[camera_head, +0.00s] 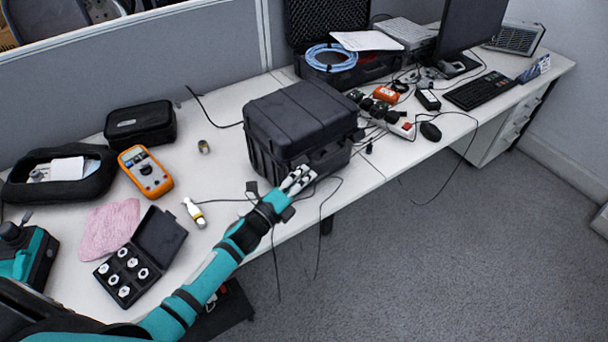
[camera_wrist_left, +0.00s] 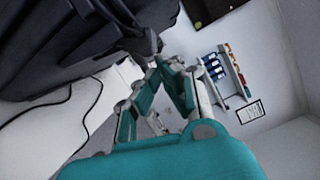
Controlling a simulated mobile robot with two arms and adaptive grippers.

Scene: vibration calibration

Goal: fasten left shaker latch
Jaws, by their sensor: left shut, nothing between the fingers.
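A black hard case (camera_head: 300,122) stands closed on the white desk, near the front edge; it is the only thing at my left gripper, and I cannot tell for sure that it is the shaker. My left gripper (camera_head: 299,178) is shut and empty at the case's lower front. In the left wrist view the dark case (camera_wrist_left: 70,40) fills the upper left, and the gripper's fingertips (camera_wrist_left: 158,68) are close together beside a dark protruding part of it, perhaps the latch (camera_wrist_left: 145,40). I cannot tell whether they touch. My right gripper is not in view.
A multimeter (camera_head: 146,172), a pink cloth (camera_head: 108,228) and an open box of small weights (camera_head: 165,237) lie on the left. Black cables hang over the front edge. An open foam-lined case (camera_head: 372,70) stands behind on the right.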

